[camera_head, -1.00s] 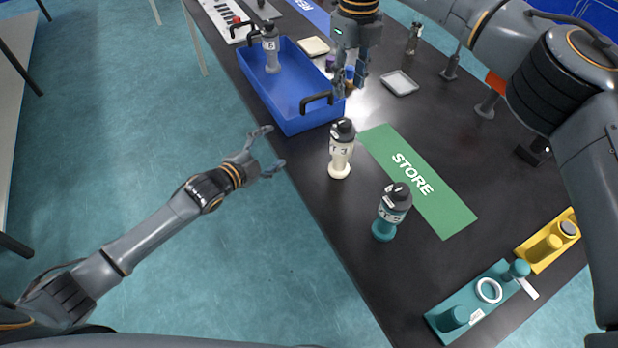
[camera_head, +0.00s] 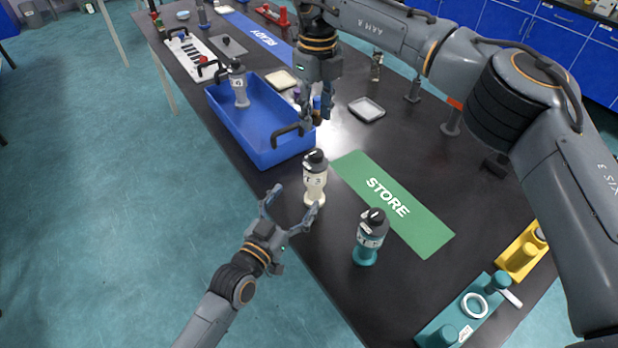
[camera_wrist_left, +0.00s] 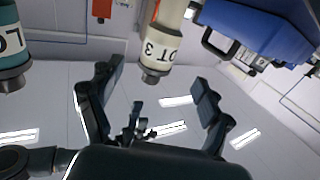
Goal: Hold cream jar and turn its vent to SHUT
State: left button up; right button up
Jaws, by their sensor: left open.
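The cream jar (camera_head: 314,190) stands upright on the black table by its near edge, with a black cap (camera_head: 316,158). The vent's setting is too small to read. In the left wrist view the cream jar (camera_wrist_left: 161,35) appears upside down, its label partly reading "OT 3". My left gripper (camera_head: 294,204) is open at the table's near edge, just short of the jar, fingers spread towards it. In the left wrist view the open fingers (camera_wrist_left: 158,88) show below the jar, with nothing between them. My right gripper (camera_head: 317,115) hangs above the table by the blue tray; its finger opening is unclear.
A teal jar (camera_head: 369,243) stands right of the cream jar. The blue tray (camera_head: 262,150) with a grey jar (camera_head: 238,85) lies behind left. A green STORE mat (camera_head: 420,232) is bare. Teal (camera_head: 446,318) and yellow (camera_head: 520,250) fixtures stand at right.

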aim_at(310, 179)
pick_arm(q)
jog(key=x, duration=1)
jog(key=shift+w, duration=0.15)
